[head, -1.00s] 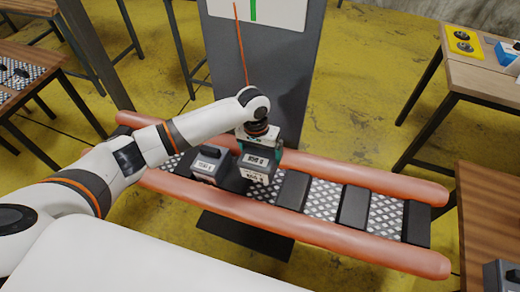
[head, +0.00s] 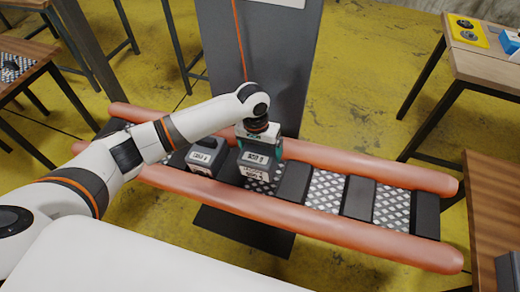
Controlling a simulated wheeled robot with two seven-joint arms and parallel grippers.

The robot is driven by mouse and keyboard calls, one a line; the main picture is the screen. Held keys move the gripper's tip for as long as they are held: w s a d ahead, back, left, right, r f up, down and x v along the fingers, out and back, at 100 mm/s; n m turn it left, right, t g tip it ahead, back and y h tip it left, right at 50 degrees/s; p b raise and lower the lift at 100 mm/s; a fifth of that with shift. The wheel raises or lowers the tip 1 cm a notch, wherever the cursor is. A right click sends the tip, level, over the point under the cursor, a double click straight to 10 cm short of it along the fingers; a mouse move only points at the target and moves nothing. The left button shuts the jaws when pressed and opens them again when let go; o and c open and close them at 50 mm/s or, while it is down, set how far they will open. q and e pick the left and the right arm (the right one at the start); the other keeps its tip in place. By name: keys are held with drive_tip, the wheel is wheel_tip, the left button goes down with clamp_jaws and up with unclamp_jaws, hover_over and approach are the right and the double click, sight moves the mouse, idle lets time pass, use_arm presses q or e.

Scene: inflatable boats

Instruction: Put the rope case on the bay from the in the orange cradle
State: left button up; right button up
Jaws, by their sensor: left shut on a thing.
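The orange cradle (head: 372,172) is a long frame with two fat orange tubes, crossed by black bars with checkered bays between them. My left gripper (head: 258,141) points down over it, shut on a grey case (head: 257,158) with white labels on its top edge and front. The held case is over the left-middle of the cradle; I cannot tell whether its underside touches the floor of the bay. A second grey case (head: 205,157) with a white label and dark handle sits in the cradle just left of it. My right gripper is out of view.
The bays to the right of the held case are empty, with bare checkered floor (head: 325,191). A grey upright panel (head: 262,60) stands behind the cradle. Wooden tables stand at the right (head: 484,68) and left. Another dark case (head: 508,270) shows at the lower right edge.

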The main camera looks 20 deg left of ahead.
sight(260, 148)
use_arm(q)
drive_tip(key=shift+d+f+b, duration=0.15)
drive_tip(key=shift+f+b, duration=1.1)
drive_tip(key=shift+b, duration=0.3)
drive_tip(key=shift+f, duration=0.1)
drive_tip(key=shift+d+f+b, duration=0.15)
drive_tip(key=shift+f, duration=0.9)
drive_tip(key=shift+d+f+b, duration=0.15)
drive_tip(key=shift+f, duration=0.85)
drive_tip(key=o, duration=1.2)
drive_tip(key=shift+o, duration=0.8)
drive_tip(key=shift+f, duration=0.1)
drive_tip(key=r, duration=0.4)
drive_tip(key=a+r, duration=0.1)
drive_tip(key=r, duration=0.7)
drive_tip(key=shift+a+r+p, duration=0.1)
drive_tip(key=shift+a+p, duration=0.05)
drive_tip(key=shift+p, duration=0.15)
